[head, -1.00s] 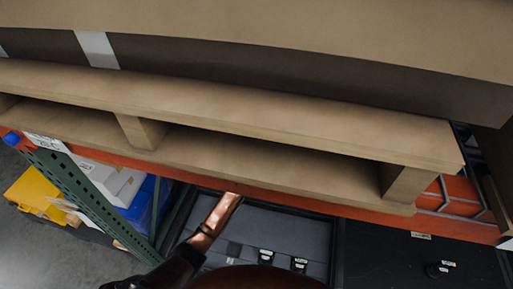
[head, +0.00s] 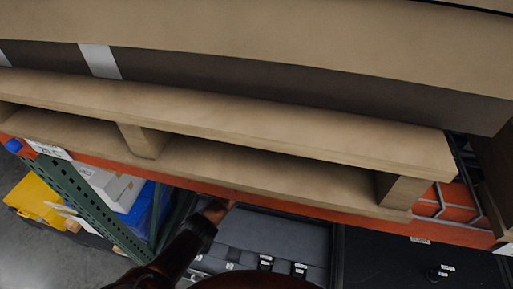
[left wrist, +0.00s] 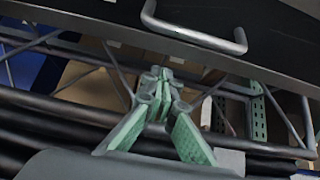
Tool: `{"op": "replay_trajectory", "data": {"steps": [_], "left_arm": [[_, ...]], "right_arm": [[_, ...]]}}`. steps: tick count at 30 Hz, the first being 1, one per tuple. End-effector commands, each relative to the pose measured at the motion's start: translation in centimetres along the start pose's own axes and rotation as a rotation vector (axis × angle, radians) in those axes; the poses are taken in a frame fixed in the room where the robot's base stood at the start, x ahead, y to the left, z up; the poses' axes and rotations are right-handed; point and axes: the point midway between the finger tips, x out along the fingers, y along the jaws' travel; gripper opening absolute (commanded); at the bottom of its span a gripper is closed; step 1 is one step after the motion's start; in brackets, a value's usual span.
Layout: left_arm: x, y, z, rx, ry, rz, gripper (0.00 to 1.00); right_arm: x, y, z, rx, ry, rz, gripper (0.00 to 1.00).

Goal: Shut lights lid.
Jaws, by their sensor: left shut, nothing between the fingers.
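My left arm reaches in from the lower left in the head view, over the left edge of an open dark box (head: 334,240) with a grey inside. The arm goes out of sight at the orange shelf beam, so its gripper is hidden there. In the left wrist view my left gripper (left wrist: 160,76) has its green fingers together, with nothing between them. A dark panel (left wrist: 265,38) with a grey metal handle (left wrist: 195,36) is above the fingertips, apart from them. I cannot tell whether this panel is the lights lid. My right gripper is not in view.
An orange beam (head: 300,203) and a wooden pallet (head: 290,125) hang over the boxes. A green rack post (head: 88,205) stands at left, near a yellow bin (head: 38,195). Small labelled black items (head: 299,270) sit in the grey interior. A dark surface (head: 385,260) lies right.

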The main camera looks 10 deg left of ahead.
Motion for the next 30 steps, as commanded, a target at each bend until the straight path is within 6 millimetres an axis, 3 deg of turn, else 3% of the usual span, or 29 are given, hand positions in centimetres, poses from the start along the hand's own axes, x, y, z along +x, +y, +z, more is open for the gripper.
{"op": "replay_trajectory", "data": {"steps": [2,12,26,30], "left_arm": [[0.6,0.0,0.5,0.001,-0.003,-0.001,0.0],[-0.8,0.0,3.5,0.0,-0.001,0.0,0.0],[-0.8,0.1,3.9,0.002,0.001,0.001,0.0],[-0.9,1.1,4.4,0.011,0.015,0.01,0.0]], "right_arm": [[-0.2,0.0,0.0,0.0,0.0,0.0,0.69],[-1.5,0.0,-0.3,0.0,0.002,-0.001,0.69],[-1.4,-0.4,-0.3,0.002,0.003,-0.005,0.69],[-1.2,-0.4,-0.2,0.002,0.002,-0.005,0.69]]}}
